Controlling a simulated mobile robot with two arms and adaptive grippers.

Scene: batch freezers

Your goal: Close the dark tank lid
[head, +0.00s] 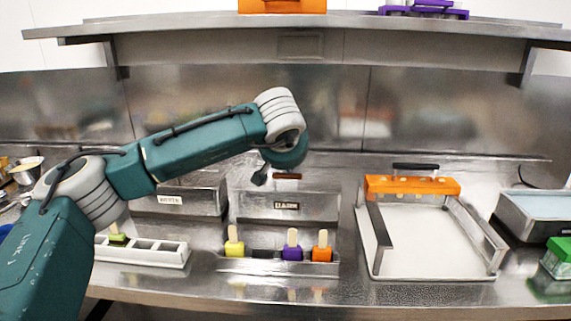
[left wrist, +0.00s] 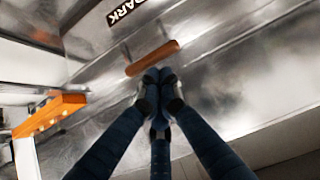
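The dark tank (head: 286,208) is a steel box with a "DARK" label, standing at the middle back of the counter. The label also shows at the top of the left wrist view (left wrist: 126,9). The lid's brown handle (head: 287,176) sits over the tank and shows in the left wrist view (left wrist: 152,58). The lid looks down on the tank; I cannot tell if a small gap remains. My left gripper (left wrist: 160,76) has its fingertips together beside the handle, not around it; contact is unclear. In the head view a dark fingertip (head: 260,178) shows below the wrist. My right gripper is not in view.
A second labelled tank (head: 180,198) stands left. In front are a holder (head: 280,267) with yellow, purple and orange pops and a pale mold (head: 150,252). Right are a white tray (head: 425,245) with an orange bar (head: 412,187) and a green block (head: 558,257). A shelf (head: 300,22) runs above.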

